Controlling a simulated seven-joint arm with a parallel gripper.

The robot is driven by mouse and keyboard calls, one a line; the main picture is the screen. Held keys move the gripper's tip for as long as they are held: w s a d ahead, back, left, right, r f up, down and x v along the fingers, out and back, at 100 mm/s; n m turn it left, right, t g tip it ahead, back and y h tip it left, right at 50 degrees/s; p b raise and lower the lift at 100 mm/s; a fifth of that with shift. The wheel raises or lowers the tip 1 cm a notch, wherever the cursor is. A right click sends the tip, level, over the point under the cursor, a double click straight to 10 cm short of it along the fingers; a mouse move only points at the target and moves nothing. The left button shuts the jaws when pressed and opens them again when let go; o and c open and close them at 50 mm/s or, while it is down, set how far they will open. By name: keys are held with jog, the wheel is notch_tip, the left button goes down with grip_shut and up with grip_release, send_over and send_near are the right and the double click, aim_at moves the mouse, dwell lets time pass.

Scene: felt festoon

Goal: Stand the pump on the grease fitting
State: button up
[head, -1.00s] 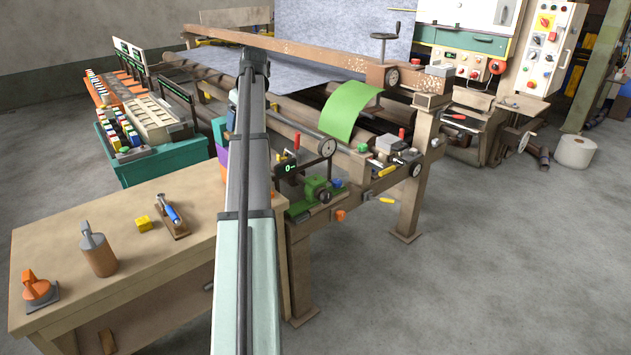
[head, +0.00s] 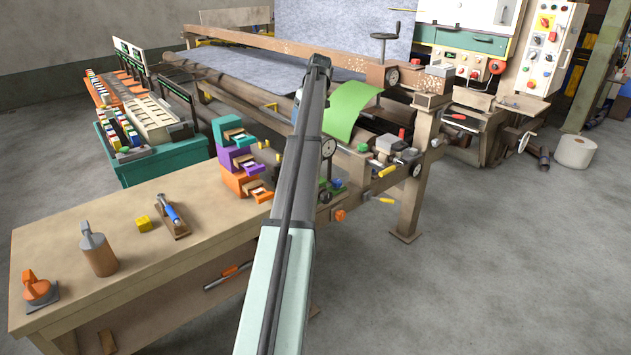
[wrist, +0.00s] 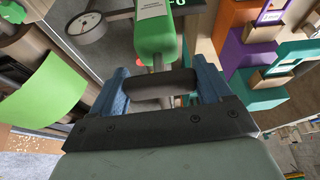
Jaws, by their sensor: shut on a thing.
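My gripper (wrist: 160,93) is shut on a dark, bar-shaped handle (wrist: 174,86) in the wrist view, with a blue finger at each end. A thin rod joins this handle to a green body with a pale label, which I take for the pump (wrist: 156,36). The pump's far end runs out of the wrist view, so what lies beneath it is hidden. In the head view my arm covers the gripper and the pump. I cannot pick out the grease fitting in either view.
Stacked coloured bins (head: 238,158) stand on the bench's far right end. A green sheet (head: 350,108) hangs on the machine. Open floor lies to the right.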

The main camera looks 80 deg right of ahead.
jog(key=s+d+f, duration=0.1)
jog(key=f, duration=0.5)
jog(key=s+d+f, duration=0.2)
jog(key=f, duration=0.4)
jog(key=shift+s+m, duration=0.3)
jog(key=shift+f, duration=0.15)
jog(key=o, duration=1.9)
jog(key=shift+c, duration=0.2)
jog(key=v, duration=1.2)
jog(key=shift+a, duration=0.15)
